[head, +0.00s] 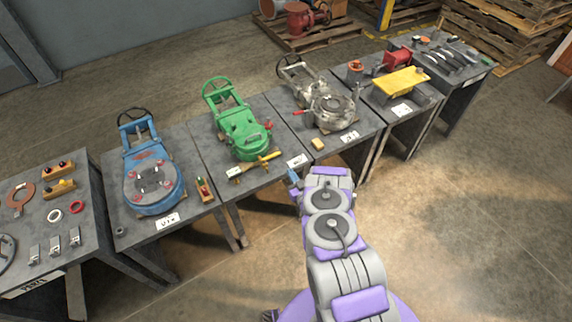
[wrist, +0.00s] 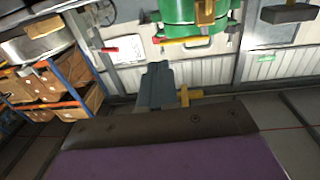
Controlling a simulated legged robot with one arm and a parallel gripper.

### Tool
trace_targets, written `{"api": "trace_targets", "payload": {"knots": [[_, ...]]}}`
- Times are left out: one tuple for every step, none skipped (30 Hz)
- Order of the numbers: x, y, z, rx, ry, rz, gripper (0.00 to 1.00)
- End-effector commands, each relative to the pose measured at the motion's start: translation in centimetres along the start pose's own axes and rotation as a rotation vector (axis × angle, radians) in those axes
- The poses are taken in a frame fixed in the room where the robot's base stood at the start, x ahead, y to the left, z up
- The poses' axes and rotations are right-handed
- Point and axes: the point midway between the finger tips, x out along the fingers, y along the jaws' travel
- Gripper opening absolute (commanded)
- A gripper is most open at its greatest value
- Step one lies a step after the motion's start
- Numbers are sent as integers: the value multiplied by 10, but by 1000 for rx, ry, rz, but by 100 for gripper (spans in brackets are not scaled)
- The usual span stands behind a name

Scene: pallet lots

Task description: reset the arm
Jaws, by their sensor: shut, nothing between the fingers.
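My gripper (head: 294,179) is at the end of my grey and purple arm, close to the front edge of the tables in the head view. It appears near the table carrying the green valve (head: 241,133), apart from the parts lying there. In the wrist view my gripper (wrist: 155,84) shows as a dark grey shape with its fingers together and nothing held. A yellow piece (wrist: 190,96) shows beside the fingers; I cannot tell what it belongs to. The arm reaches forward from my body, and its links hide part of the floor.
A row of grey tables carries a blue valve (head: 152,180), a grey metal valve (head: 330,108) and a yellow part (head: 401,81). Wooden pallets (head: 500,40) are stacked at the back right. The floor (head: 480,220) to my right is clear. The wrist view shows shelved boxes (wrist: 80,98).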

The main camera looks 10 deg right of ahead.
Motion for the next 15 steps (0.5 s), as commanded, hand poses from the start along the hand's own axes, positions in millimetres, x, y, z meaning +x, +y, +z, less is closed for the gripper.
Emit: {"api": "trace_targets", "payload": {"knots": [[-11, 0, -2, 1, -5, 1, 0], [-16, 0, -1, 0, -6, 0, 0], [-23, 0, -1, 0, -8, 0, 0], [-28, 0, 0, 1, -8, -1, 0], [-32, 0, 0, 0, -8, 0, 0], [-36, 2, 0, 0, -7, 0, 0], [-39, 2, 0, 0, -6, 0, 0], [-42, 4, 0, 1, -5, 0, 0], [-45, 5, 0, 2, -4, 0, 0], [-46, 5, 0, 2, -3, 0, 0], [-48, 5, 0, 3, -3, -1, 0], [-49, 6, 0, 3, -3, -1, 0], [-50, 6, 1, 3, -3, -1, 0], [-50, 6, 1, 4, -2, -1, 0], [-50, 7, 1, 4, -2, -1, 0]]}}
